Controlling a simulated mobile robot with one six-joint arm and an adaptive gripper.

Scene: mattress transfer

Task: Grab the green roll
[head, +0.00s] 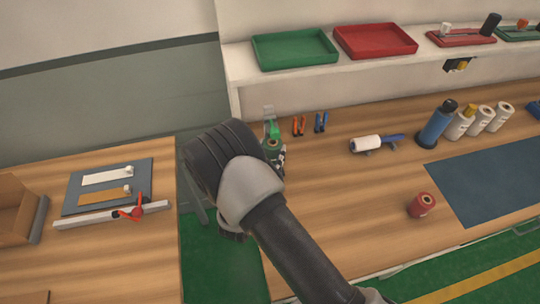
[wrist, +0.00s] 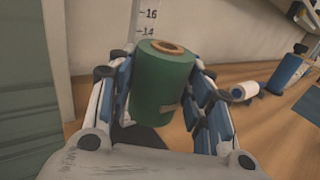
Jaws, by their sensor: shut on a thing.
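The green roll (wrist: 163,85) stands upright between the two fingers of my gripper (wrist: 162,110) in the wrist view. The fingers are shut on its sides. In the head view the roll (head: 272,146) shows only in part, at the far left end of the right wooden table, because my arm and wrist hide much of it.
A red roll (head: 422,204) stands on the right table (head: 330,225). Orange pliers (head: 299,125) and blue pliers (head: 321,122) lie close to the gripper. A shelf above holds a green tray (head: 294,49) and a red tray (head: 375,41). Bottles stand right of a white roller (head: 366,144).

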